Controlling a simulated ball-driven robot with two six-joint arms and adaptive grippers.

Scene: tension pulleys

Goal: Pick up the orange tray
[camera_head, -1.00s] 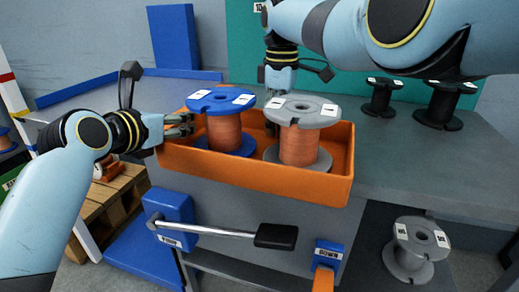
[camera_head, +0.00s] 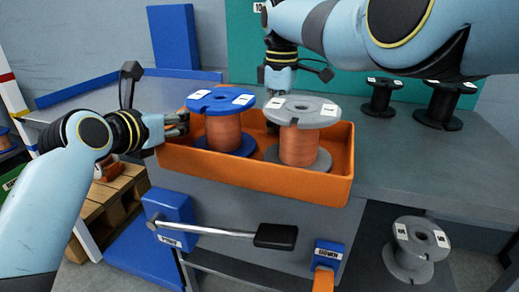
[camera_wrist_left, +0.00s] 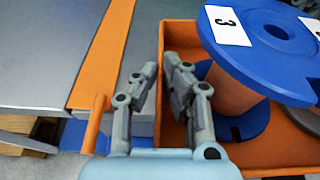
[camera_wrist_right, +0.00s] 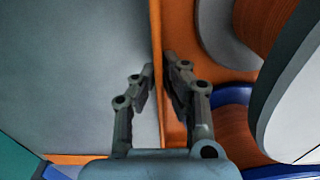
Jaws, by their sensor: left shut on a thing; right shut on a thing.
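The orange tray (camera_head: 255,178) sits at the front of the grey workbench. It holds a blue spool (camera_head: 222,128) and a grey spool (camera_head: 300,140), both wound with copper wire and upright. My left gripper (camera_head: 183,124) is shut on the tray's left end wall; in the left wrist view its fingers (camera_wrist_left: 166,88) straddle the orange wall (camera_wrist_left: 163,75). My right gripper (camera_wrist_right: 157,82) is shut on the tray's far wall, one finger on each side of it in the right wrist view. In the head view its fingertips are hidden behind the spools.
Two black spools (camera_head: 381,97) (camera_head: 440,105) stand at the back right of the bench. A grey spool (camera_head: 414,250) stands lower right. A black-handled lever (camera_head: 275,236) and blue boxes are below the tray.

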